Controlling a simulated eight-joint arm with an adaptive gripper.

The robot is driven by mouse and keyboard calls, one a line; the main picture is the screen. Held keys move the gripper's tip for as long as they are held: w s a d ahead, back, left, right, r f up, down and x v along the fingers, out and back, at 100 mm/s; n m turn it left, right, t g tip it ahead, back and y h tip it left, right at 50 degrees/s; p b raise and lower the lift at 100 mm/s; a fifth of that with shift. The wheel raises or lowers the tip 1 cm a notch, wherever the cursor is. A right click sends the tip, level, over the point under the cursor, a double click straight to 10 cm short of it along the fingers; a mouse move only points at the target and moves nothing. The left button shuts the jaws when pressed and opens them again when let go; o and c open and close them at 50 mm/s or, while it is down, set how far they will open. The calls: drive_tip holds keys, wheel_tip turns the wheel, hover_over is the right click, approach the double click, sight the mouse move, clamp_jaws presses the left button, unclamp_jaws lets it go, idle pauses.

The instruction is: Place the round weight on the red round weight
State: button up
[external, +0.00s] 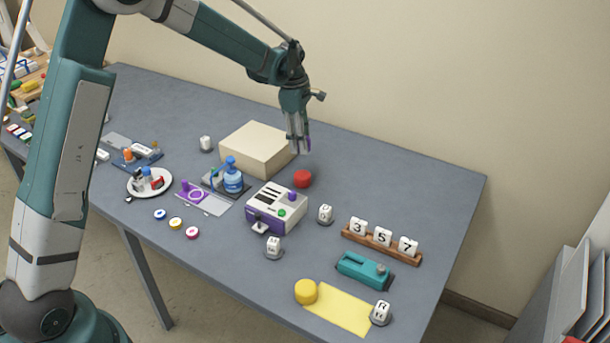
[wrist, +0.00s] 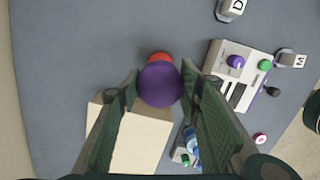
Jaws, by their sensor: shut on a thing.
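My gripper (external: 299,143) is shut on a purple round weight (wrist: 160,86), held above the table. In the external view only a little purple shows between the fingers. The red round weight (external: 303,179) sits on the grey table, below my gripper and beside the cream box. In the wrist view the red round weight (wrist: 158,57) shows just past the purple one, which hides most of it. I see a gap between the two weights in the external view.
The cream box (external: 257,148) stands close left of the red weight. A white and purple machine (external: 277,208) stands in front of it, with a white lettered block (external: 325,214) nearby. The table behind and right is clear.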

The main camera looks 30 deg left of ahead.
hover_over(304, 174)
drive_tip(key=shift+a+f, duration=0.15)
drive_tip(key=shift+f, duration=1.4)
drive_tip(key=shift+a+f, duration=0.15)
drive_tip(key=shift+f, duration=1.4)
drive_tip(key=shift+f, duration=0.1)
drive_tip(key=shift+f, duration=1.75)
drive_tip(key=shift+f, duration=0.25)
drive_tip(key=o, duration=1)
drive_tip(key=shift+r, duration=0.1)
drive_tip(key=shift+o, duration=0.2)
drive_tip(key=shift+r, duration=0.1)
